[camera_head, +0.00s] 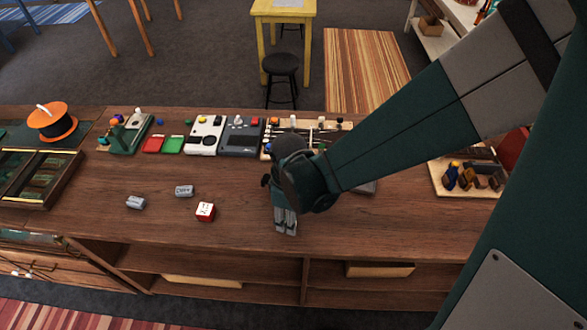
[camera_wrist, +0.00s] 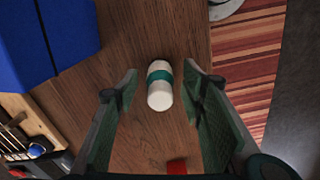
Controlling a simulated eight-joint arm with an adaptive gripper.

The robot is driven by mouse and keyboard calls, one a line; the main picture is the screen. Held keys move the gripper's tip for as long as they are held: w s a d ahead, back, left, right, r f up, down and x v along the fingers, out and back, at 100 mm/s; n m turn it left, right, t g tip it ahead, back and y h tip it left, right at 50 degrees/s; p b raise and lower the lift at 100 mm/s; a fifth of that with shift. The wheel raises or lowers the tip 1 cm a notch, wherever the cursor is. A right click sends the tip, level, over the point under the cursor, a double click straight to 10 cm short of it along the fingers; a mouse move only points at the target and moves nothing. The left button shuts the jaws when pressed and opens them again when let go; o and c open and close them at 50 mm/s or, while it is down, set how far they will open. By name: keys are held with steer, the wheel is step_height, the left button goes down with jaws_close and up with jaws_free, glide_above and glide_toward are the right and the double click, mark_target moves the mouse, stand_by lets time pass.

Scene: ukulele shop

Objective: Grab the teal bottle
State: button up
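A white bottle with a teal band (camera_wrist: 159,86) is on the wooden counter in the wrist view. It shows between my gripper's two fingers, near their tips, with a gap on both sides. I cannot tell if it stands or lies. My gripper (camera_head: 286,226) is low over the counter near its front edge in the head view. In the wrist view its fingers are spread wide and empty. I do not see the bottle in the head view; my arm covers part of the counter there.
A red and white cube (camera_head: 205,212) and two small grey blocks (camera_head: 184,191) (camera_head: 136,202) lie left of my gripper. Several gadgets, including a dark grey one (camera_head: 242,138), line the back. A blue box (camera_wrist: 62,32) is at upper left in the wrist view.

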steer(key=shift+f, duration=0.95)
steer(key=c, duration=1)
